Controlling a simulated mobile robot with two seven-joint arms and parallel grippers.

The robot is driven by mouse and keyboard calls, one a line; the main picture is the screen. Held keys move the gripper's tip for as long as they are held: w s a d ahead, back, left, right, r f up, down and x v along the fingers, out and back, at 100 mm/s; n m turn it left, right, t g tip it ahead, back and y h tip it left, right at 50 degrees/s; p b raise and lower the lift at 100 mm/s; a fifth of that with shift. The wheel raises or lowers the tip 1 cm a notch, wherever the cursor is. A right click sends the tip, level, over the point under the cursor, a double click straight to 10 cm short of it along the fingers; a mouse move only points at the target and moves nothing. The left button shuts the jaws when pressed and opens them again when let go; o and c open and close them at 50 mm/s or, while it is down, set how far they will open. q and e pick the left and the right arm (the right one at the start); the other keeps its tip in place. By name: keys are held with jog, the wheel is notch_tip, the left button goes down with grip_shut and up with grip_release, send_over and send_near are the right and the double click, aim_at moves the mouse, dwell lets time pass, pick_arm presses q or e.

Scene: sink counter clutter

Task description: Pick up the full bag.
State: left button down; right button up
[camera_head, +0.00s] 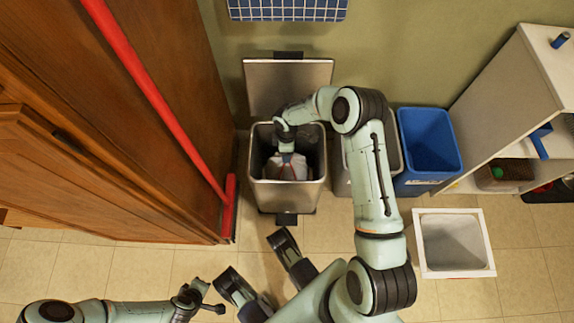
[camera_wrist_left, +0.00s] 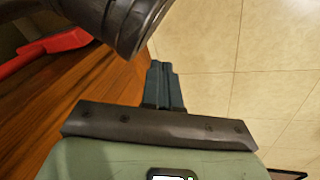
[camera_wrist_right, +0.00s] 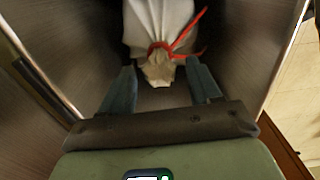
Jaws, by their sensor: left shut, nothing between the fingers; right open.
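The full bag (camera_head: 287,167) is white with a red tie and sits inside an open metal pedal bin (camera_head: 286,195). In the right wrist view the bag (camera_wrist_right: 158,22) has its neck cinched by the red tie, with a gathered tan top toward me. My right gripper (camera_wrist_right: 163,85) is inside the bin, open, its fingers on either side of the bag's gathered top. In the head view the right hand (camera_head: 284,140) reaches down over the bin and hides part of the bag. My left gripper (camera_wrist_left: 162,82) is shut and empty, low over the floor at the left.
The bin's lid (camera_head: 285,85) stands raised behind it. A second metal bin is partly hidden by my right arm, beside a blue bin (camera_head: 430,142). A white-rimmed bin (camera_head: 453,243) stands at the right. A red broom (camera_head: 228,205) leans by the wooden cabinet (camera_head: 110,130).

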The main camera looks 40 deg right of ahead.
aim_at(287, 172)
notch_tip(287, 172, down, 4)
jog(key=shift+s+d+f+b, duration=0.1)
jog(key=shift+d+f+b, duration=0.05)
jog(key=shift+b, duration=0.45)
pick_arm(q)
jog(key=s+f, duration=0.1)
jog(key=s+f+g, duration=0.1)
jog(key=s, duration=0.1)
jog(key=shift+a+f, duration=0.2)
jog(key=shift+f, duration=0.05)
jog(key=shift+w, duration=0.1)
pick_arm(e)
jog(key=shift+c, duration=0.3)
grip_shut()
